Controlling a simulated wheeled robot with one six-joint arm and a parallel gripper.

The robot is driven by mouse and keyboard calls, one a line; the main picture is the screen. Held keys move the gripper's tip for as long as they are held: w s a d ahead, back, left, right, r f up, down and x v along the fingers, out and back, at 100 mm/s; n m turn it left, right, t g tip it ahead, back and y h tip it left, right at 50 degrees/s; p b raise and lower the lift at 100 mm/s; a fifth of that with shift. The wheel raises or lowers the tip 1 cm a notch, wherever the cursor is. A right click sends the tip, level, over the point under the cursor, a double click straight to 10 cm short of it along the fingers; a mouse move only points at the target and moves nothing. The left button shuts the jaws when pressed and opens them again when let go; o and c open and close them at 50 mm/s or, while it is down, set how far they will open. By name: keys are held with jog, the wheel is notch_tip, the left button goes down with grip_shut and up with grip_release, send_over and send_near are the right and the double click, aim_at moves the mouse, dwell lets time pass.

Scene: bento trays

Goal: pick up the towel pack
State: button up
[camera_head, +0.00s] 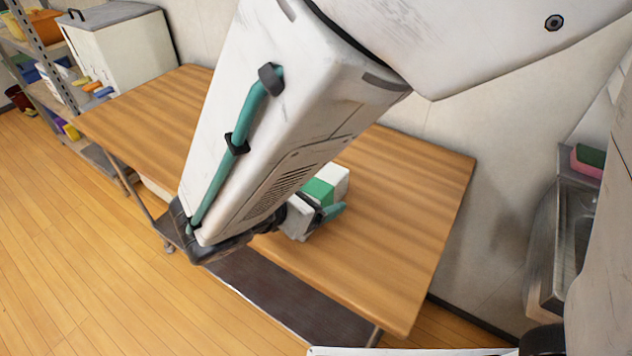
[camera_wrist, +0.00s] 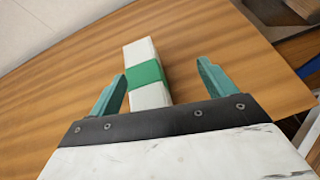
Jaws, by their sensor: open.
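The towel pack (camera_wrist: 141,54) is a white block with a green band around its middle. It lies on the wooden table, and in the wrist view its near end sits between the two teal fingers of my gripper (camera_wrist: 160,88). The fingers are apart, with a visible gap to the pack on each side. In the head view the pack (camera_head: 336,178) shows just beyond my gripper (camera_head: 322,213), partly hidden by my arm.
The wooden table (camera_head: 400,210) is bare around the pack. A white box (camera_head: 125,50) stands at the far left beside a shelf rack (camera_head: 40,50) with several goods. A metal sink (camera_head: 560,240) is at the right. A wall runs behind the table.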

aim_at(313, 189)
jog(key=a+f+n+t+y, duration=0.1)
jog(key=a+f+n, duration=0.1)
jog(key=a, duration=0.2)
jog(key=x, duration=0.6)
jog(key=shift+w+d+f, duration=0.15)
jog(key=shift+w+d, duration=0.05)
jog(key=shift+w, duration=0.15)
jog(key=c, duration=1.2)
